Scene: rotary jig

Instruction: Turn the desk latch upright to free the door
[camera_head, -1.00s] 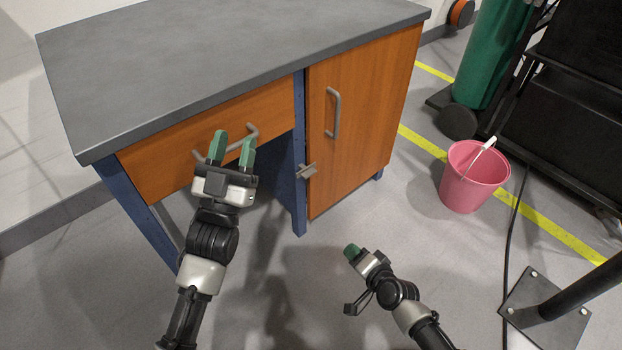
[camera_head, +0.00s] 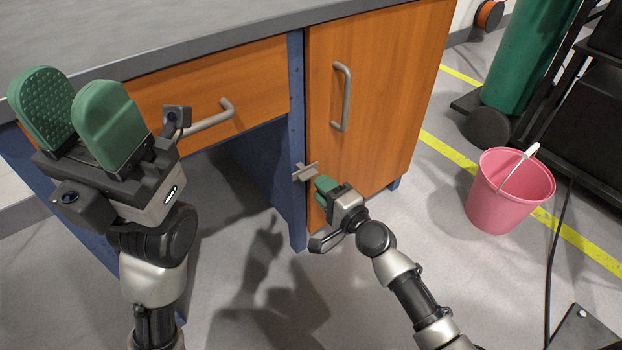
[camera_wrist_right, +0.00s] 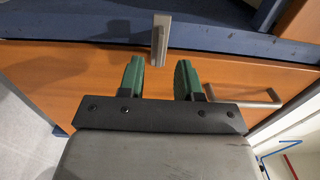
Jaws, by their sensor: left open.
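The grey desk latch (camera_head: 305,171) lies about level, crossing from the blue post (camera_head: 297,120) onto the front of the orange door (camera_head: 370,100). My right gripper (camera_head: 322,190) is just below and right of the latch in the head view. In the right wrist view, my right gripper (camera_wrist_right: 159,64) is open, its green fingers apart, with the latch (camera_wrist_right: 160,35) lined up between them near the fingertips. My left gripper (camera_head: 75,88) is open and empty, raised in front of the drawer side of the desk.
The door has a grey handle (camera_head: 342,97), and the drawer (camera_head: 190,88) has another (camera_head: 212,117). A pink bucket (camera_head: 508,195) stands on the floor at right, near a green cylinder (camera_head: 527,58) and a black cable. The floor before the door is mostly clear.

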